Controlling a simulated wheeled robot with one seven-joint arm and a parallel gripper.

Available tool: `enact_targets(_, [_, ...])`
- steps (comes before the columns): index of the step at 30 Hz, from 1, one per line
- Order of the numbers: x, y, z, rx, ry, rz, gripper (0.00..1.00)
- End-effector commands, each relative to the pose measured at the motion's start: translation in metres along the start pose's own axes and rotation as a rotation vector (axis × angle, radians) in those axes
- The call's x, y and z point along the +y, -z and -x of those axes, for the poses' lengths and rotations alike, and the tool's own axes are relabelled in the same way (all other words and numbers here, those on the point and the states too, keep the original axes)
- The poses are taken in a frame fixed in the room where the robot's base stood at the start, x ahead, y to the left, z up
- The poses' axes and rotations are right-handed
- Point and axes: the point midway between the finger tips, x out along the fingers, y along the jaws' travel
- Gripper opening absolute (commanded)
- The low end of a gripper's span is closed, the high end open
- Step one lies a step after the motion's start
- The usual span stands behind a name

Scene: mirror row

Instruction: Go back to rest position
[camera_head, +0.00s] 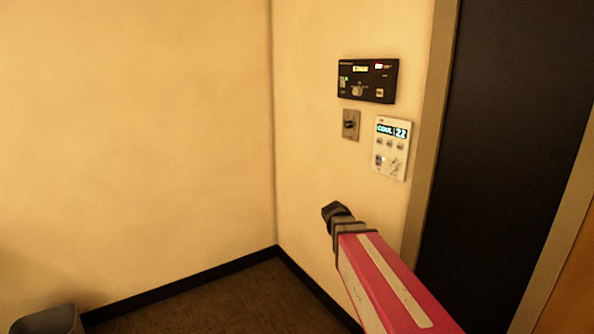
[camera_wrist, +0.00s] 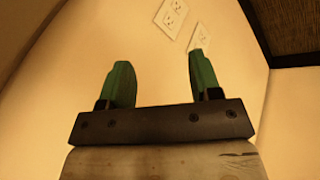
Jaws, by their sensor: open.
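My gripper (camera_wrist: 160,60) shows in the wrist view, with its two green fingers well apart and nothing between them. Its dark crossbar spans the lower middle of that view. The fingers point towards a pale wall (camera_wrist: 60,80) and the distance to it is hard to tell. In the head view, my pink and white arm reaches in from the lower right and ends in a dark part at the middle right. The green fingers cannot be made out there.
Right of the corner, the wall carries a black panel (camera_head: 368,80), a small grey switch (camera_head: 350,125) and a white thermostat (camera_head: 391,148). A dark door (camera_head: 505,130) stands farther right. A grey bin (camera_head: 48,320) is at lower left. Wall outlets (camera_wrist: 171,17) show in the wrist view.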

Motion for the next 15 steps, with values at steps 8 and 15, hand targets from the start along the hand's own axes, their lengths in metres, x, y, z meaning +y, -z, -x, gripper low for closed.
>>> enact_targets(8, [-0.025,-0.104,-0.044,-0.171,0.274,0.043,0.58])
enact_targets(15, [-0.042,-0.151,-0.056,-0.238,0.436,0.048,0.58])
